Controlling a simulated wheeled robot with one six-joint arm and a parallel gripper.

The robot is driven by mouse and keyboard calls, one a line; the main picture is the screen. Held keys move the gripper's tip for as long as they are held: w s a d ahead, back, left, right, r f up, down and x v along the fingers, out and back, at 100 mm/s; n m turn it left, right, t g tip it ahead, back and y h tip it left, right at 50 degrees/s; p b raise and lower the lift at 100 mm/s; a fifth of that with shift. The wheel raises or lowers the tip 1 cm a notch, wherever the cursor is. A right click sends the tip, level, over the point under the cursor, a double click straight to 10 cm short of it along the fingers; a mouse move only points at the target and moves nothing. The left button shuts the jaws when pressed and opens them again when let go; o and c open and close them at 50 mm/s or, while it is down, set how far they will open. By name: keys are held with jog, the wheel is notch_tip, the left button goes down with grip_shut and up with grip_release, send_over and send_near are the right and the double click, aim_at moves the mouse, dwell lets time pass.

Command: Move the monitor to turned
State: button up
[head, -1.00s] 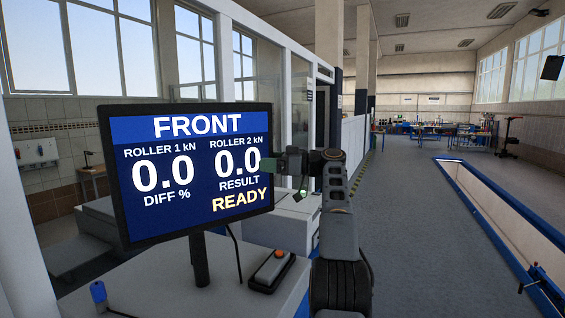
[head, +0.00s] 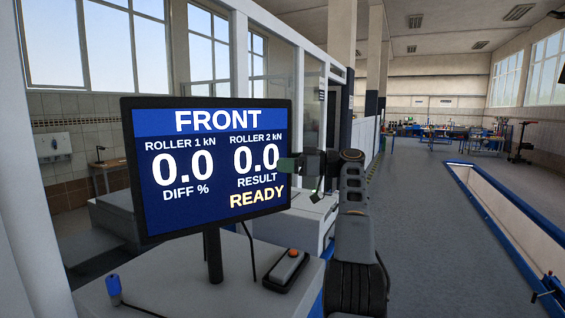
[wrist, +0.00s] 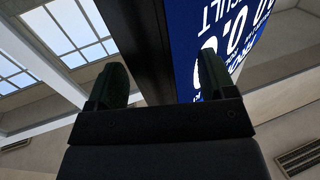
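The monitor (head: 212,165) is a black-framed flat screen on a dark post in the left middle of the head view. Its blue screen reads FRONT, 0.0, 0.0 and READY, and it faces me at a slight angle. My gripper (head: 290,164) is at its right edge, with a green finger in front of the screen's edge. In the wrist view my gripper (wrist: 161,62) has its two green fingers wide apart. The monitor's dark side edge (wrist: 155,45) lies between them, with the lit screen past the right finger. Whether either finger touches it is unclear.
The post stands on a grey cabinet top (head: 200,285) with a small control box with an orange button (head: 290,268) and a blue-capped item (head: 113,285). A white-framed glass partition stands behind. A blue-edged pit (head: 500,220) lies right; the floor between is clear.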

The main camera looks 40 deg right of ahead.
jog(key=v, duration=1.3)
jog(key=shift+s+r+p, duration=0.2)
jog(key=shift+r+p, duration=0.05)
jog(key=shift+p, duration=0.1)
